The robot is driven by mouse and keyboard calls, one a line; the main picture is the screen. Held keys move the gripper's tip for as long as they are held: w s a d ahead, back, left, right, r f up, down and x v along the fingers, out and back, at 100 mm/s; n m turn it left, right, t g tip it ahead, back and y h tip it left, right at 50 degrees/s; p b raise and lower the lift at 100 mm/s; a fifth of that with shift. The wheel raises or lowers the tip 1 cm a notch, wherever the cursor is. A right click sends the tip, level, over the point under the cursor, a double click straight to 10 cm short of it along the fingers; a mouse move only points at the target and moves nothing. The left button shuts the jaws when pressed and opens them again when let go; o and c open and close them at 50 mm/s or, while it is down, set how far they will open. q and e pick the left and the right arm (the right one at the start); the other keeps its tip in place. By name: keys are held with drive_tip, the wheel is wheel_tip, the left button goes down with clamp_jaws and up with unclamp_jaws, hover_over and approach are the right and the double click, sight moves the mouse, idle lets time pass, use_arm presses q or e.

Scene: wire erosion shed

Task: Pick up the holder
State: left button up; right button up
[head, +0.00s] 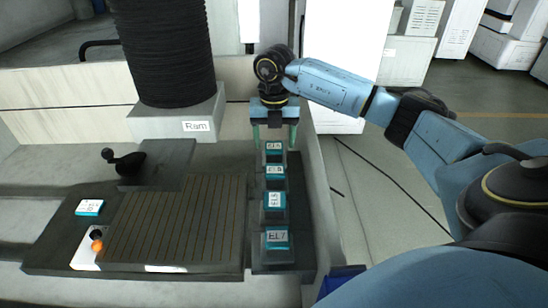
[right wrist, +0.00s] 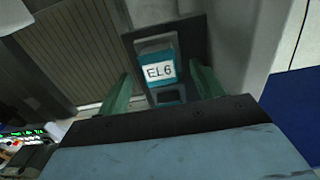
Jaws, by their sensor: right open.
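Several dark grey holders with teal labelled tops stand in a row on a dark strip. The nearest reads EL7 (head: 277,240), and others (head: 274,202) stand behind it. The farthest holder (head: 273,150) has a label hard to read in the head view. My right gripper (head: 274,136) points down, open, at this far end of the row. In the right wrist view, a holder marked EL6 (right wrist: 158,62) shows between the green fingers of my right gripper (right wrist: 160,82), with a gap on each side. I cannot tell whether the fingers reach down to it. My left gripper is not in view.
A black bellows column on a grey block marked Ram (head: 178,122) stands at the left of my right gripper. A ribbed plate (head: 178,220), a black crank handle (head: 128,162) and a button panel (head: 92,245) lie left of the row. A pale wall (head: 318,200) runs along its right.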

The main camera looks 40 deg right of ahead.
sight(274, 146)
wheel_tip(274, 146, down, 4)
drive_tip(key=shift+r+p, duration=0.25)
drive_tip(key=shift+p, duration=0.05)
drive_tip(key=shift+w+r, duration=0.1)
drive_tip(key=c, duration=1.4)
